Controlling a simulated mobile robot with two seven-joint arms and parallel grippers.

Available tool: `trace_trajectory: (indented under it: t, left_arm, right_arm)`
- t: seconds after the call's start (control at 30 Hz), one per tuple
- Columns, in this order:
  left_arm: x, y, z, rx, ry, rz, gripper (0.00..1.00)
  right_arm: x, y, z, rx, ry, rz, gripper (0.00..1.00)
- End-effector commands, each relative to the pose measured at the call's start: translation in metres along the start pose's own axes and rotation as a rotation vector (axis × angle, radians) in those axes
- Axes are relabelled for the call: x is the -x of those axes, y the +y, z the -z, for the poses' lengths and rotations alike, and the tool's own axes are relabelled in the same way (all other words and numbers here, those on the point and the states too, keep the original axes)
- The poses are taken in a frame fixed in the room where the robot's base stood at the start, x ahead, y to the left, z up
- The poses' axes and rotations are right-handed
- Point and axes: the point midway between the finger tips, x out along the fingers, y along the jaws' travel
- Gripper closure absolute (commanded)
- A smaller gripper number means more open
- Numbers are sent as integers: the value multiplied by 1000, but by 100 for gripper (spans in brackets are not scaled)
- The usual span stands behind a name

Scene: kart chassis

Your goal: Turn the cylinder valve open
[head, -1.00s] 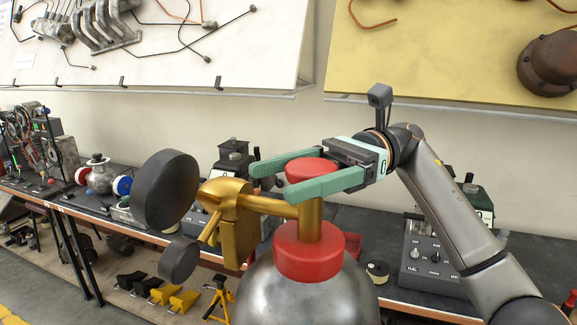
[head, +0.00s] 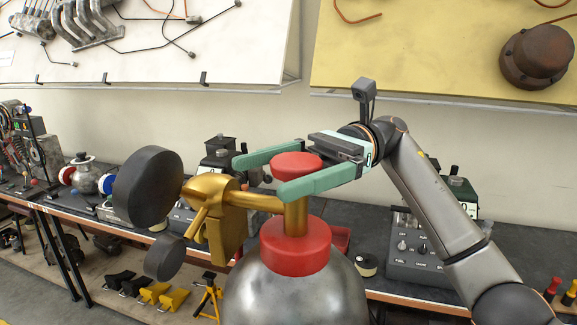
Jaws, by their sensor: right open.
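The cylinder valve has a red knob (head: 297,164) on top of a brass stem (head: 296,215). A red collar (head: 296,246) joins it to the grey metal cylinder (head: 295,295). A brass regulator (head: 222,220) with two dark round gauges is fixed to the valve's left side. My right gripper (head: 257,178) is open, its green fingers on either side of the red knob, one behind and one in front. I cannot tell whether the fingers touch the knob. My left gripper is not in view.
A long dark workbench (head: 385,215) runs behind the cylinder. A grey control box (head: 425,255) and a tape roll (head: 366,264) stand right of it. Yellow stands (head: 165,297) are on the lower left shelf. Boards with pipes hang on the wall above.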

Motion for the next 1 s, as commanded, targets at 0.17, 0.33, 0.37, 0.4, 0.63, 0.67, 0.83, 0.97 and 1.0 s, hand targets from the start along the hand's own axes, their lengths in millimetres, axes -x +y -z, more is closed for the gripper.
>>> trace_trajectory:
  t: [0.17, 0.33, 0.37, 0.4, 0.63, 0.67, 0.83, 0.97, 1.0]
  left_arm:
    - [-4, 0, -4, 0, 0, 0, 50]
    - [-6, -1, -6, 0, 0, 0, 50]
    - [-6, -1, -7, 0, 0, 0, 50]
    - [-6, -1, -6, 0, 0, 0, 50]
    - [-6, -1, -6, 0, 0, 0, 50]
    - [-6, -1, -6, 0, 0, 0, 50]
    - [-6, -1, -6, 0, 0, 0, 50]
    - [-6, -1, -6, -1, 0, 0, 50]
    - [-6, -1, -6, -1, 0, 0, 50]
  right_arm:
    - [21, 0, 0, 1, -1, 5, 0]
    - [46, 0, 0, 0, -1, 3, 0]
    - [50, 0, 0, 1, -2, 3, 0]
    - [53, 0, -1, 0, -1, 2, 0]
    - [69, 0, 0, 0, 0, 1, 0]
    - [70, 0, 0, 0, 0, 0, 0]
    - [72, 0, 0, 1, 0, 0, 0]
    - [72, 0, 0, 1, 0, 0, 0]
    - [72, 0, 0, 1, 0, 0, 0]
